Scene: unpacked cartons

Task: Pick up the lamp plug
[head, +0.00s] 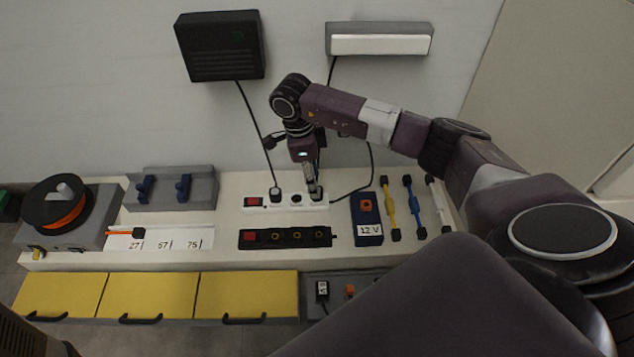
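The white lamp (380,44) is mounted on the wall at the upper right. Its black cable passes behind my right arm and comes down to the white power strip (266,208). A dark plug (318,197), apparently the lamp plug, sits at the right end of that strip. My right gripper (312,190) points down right at this plug, with its fingertips at or against it. The fingers partly hide the plug, so I cannot tell whether they are closed on it. My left gripper is not seen.
Another black plug (276,195) sits in the same strip, wired to the black wall box (219,46). A black strip (286,238) lies in front. A blue 12 V box (367,220) and coloured cables stand right. An orange spool (58,206) is far left, above yellow drawers (148,295).

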